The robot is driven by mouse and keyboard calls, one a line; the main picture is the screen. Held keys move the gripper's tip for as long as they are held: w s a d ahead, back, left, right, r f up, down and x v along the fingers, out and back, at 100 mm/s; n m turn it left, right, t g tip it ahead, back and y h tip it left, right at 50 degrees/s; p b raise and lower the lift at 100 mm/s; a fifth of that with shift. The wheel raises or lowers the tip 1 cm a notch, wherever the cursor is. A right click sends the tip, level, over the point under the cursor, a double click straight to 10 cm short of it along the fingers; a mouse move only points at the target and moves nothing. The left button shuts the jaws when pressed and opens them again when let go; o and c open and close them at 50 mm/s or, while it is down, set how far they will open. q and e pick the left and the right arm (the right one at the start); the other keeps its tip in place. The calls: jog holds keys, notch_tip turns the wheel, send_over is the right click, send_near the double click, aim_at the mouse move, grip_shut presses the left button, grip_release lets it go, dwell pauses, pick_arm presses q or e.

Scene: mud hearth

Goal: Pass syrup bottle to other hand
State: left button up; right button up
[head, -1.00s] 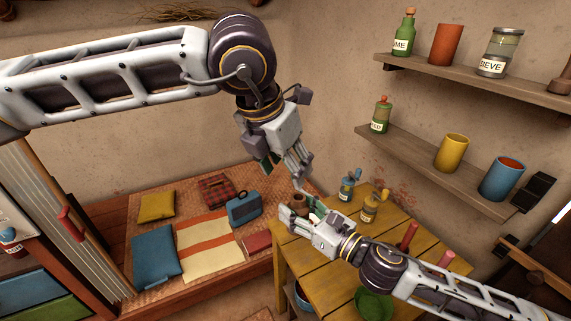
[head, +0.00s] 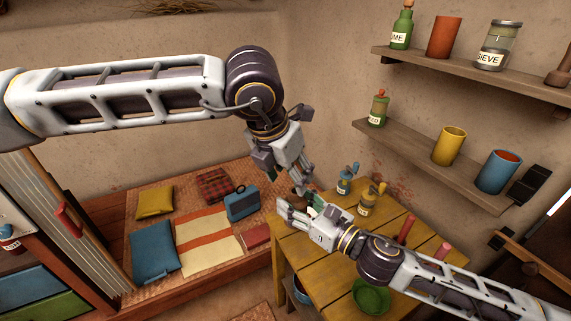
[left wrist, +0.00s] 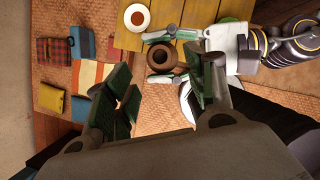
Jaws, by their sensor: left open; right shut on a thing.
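The syrup bottle (left wrist: 162,57) shows in the left wrist view as a round brown thing seen end-on from above. My right gripper (head: 291,212) is shut on it, with its green-padded fingers either side of the bottle in the left wrist view. My left gripper (head: 304,187) is open just above the bottle. In the left wrist view its two green-padded fingers (left wrist: 163,88) stand wide apart, with the bottle beyond the gap between them. In the head view the bottle is mostly hidden by the grippers. I cannot tell whether the left fingers touch it.
A yellow wooden table (head: 327,262) lies below, with a blue bottle (head: 345,185), a yellow bottle (head: 367,204) and a green bowl (head: 371,297). Wall shelves (head: 425,158) hold jars and cups at the right. A low bed (head: 118,203) with cushions and a blue case (head: 242,204) is at the left.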

pick_arm(q)
jog(key=shift+x, duration=3.4)
jog(key=c, duration=1.1)
jog(key=shift+c, duration=0.5)
pick_arm(e)
jog(key=o, duration=1.2)
jog(key=shift+c, duration=0.2)
jog(key=shift+f, duration=0.1)
